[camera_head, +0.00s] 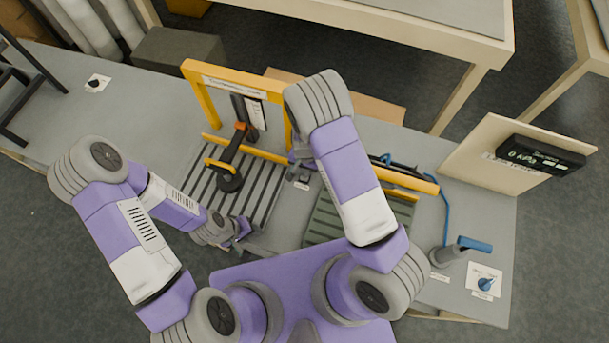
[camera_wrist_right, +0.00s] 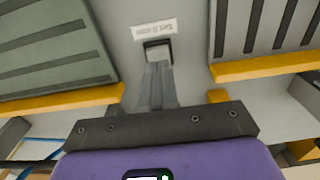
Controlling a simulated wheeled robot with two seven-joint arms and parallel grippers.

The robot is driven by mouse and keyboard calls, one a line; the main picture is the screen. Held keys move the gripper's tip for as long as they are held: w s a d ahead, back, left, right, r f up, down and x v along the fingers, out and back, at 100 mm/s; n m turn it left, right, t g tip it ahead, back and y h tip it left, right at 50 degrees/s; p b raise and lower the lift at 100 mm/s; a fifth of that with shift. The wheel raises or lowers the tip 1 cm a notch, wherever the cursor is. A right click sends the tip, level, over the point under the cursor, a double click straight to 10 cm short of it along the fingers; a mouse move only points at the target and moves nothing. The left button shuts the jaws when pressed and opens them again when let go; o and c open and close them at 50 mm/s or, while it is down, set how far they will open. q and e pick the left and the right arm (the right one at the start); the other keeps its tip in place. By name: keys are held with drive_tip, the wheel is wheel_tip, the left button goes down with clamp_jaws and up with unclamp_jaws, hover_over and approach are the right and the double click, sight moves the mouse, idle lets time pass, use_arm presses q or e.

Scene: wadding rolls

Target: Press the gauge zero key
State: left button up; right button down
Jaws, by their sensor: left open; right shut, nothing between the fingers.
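A small dark key with a grey top (camera_wrist_right: 158,50) stands beside a white label (camera_wrist_right: 154,29) in the right wrist view. In the head view the key (camera_head: 304,179) sits on the bench between two slatted beds. My right gripper (camera_wrist_right: 157,70) is shut and empty. Its fingertips overlap the near edge of the key in the wrist view; I cannot tell whether they touch it. In the head view the right gripper (camera_head: 299,163) is partly hidden by its own arm. My left gripper (camera_head: 238,238) is open and empty near the bench's front edge.
A yellow frame (camera_head: 196,95) with a dark lever tool (camera_head: 232,160) stands over the left slatted bed (camera_head: 262,199). The green slatted bed (camera_head: 325,221) is to the right. A black display (camera_head: 541,157) on a board and a blue-handled post (camera_head: 450,254) are at the right.

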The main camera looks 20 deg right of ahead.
use_arm(q)
drive_tip(key=shift+r+p, duration=2.4)
